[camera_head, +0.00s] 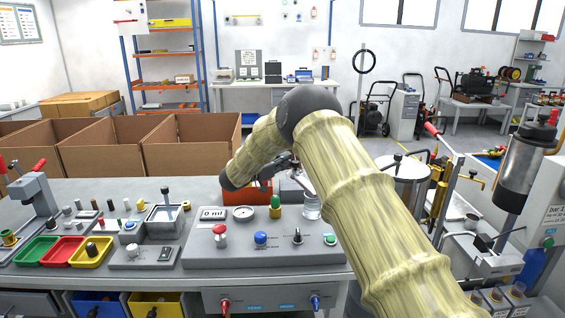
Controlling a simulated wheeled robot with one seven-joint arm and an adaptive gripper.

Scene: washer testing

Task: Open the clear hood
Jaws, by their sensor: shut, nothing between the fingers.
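My arm reaches up from the lower right, bends at a dark elbow and comes down over the bench. My gripper (290,166) shows only in part, as small dark metal pieces behind the forearm, above the back of the bench. I see nothing held in it. A pale, partly see-through box-like thing (293,187) stands just below it and may be the clear hood. My arm covers much of it, so I cannot tell whether it is shut or whether the gripper touches it. An orange-red box (238,190) stands to its left, also partly hidden.
A grey control panel (200,243) with a gauge, red and blue knobs and a small clear jar (311,208) lies in front. Green, red and yellow trays (88,252) and a lever press (35,193) are at left. Cardboard boxes (140,146) stand behind. A metal pot (405,168) is at right.

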